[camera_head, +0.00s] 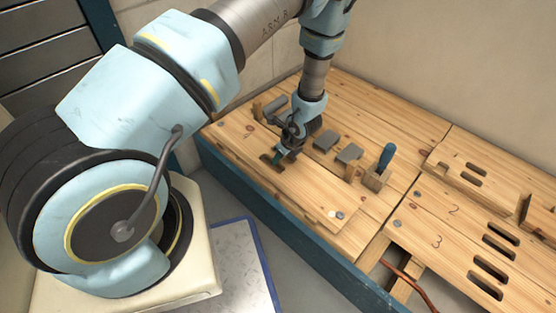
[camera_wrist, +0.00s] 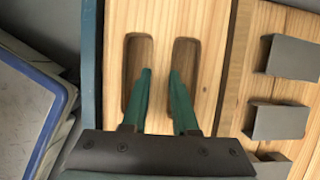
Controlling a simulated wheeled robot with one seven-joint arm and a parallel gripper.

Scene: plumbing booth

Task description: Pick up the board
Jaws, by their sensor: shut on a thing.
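The board (camera_head: 305,196) is a pale wooden plank along the near left edge of the bench, with a dark bolt head near its front end. In the wrist view the board (camera_wrist: 158,18) shows two long slots with a narrow strip of wood between them. My gripper (camera_head: 279,160) is over the slots, pointing down. In the wrist view my gripper's green fingers (camera_wrist: 161,78) reach into the two slots, one on each side of the strip, and are shut on it. The fingertips are partly hidden in the slots. The board appears to lie flat.
Grey metal plates (camera_head: 349,153) stand beside the board, with a blue-handled tool (camera_head: 386,157) in a wooden block. More slotted boards marked 2 and 3 (camera_head: 437,242) lie to the right. A reddish pipe (camera_head: 410,285) shows in an opening. A blue-edged panel (camera_head: 235,262) is left of the bench.

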